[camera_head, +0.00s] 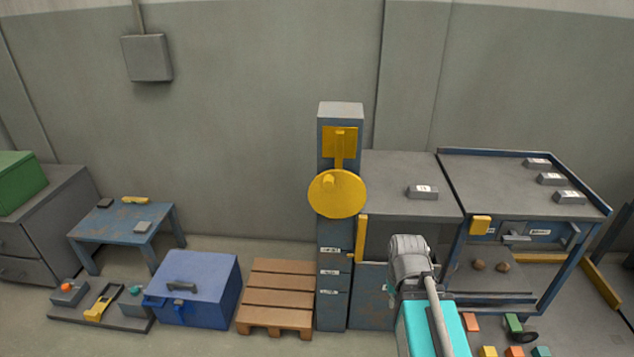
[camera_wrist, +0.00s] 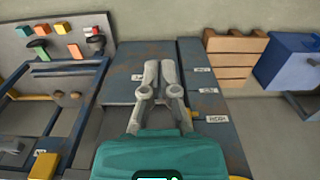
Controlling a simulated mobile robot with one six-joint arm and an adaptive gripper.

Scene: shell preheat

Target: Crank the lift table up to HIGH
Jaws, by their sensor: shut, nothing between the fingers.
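The blue-grey column (camera_head: 340,115) carries a yellow crank disc (camera_head: 338,203) with a knob (camera_head: 328,181) at its upper left. The grey lift table top (camera_head: 385,172) is right of the column. Small labels run down the column; the top one (camera_head: 329,250) also shows in the wrist view, reading HIGH (camera_wrist: 217,119). A small yellow pointer (camera_head: 349,257) sits beside or slightly below that top label. My gripper (camera_wrist: 159,66) is shut and empty, pointing down in front of the lift table, below and right of the crank, apart from it.
A metal block (camera_head: 422,192) lies on the lift table top. A rimmed workbench (camera_head: 483,178) with several blocks adjoins it on the right. A wooden pallet (camera_head: 275,305) and blue chest (camera_head: 196,287) stand left of the column. Coloured blocks (camera_head: 471,322) lie at lower right.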

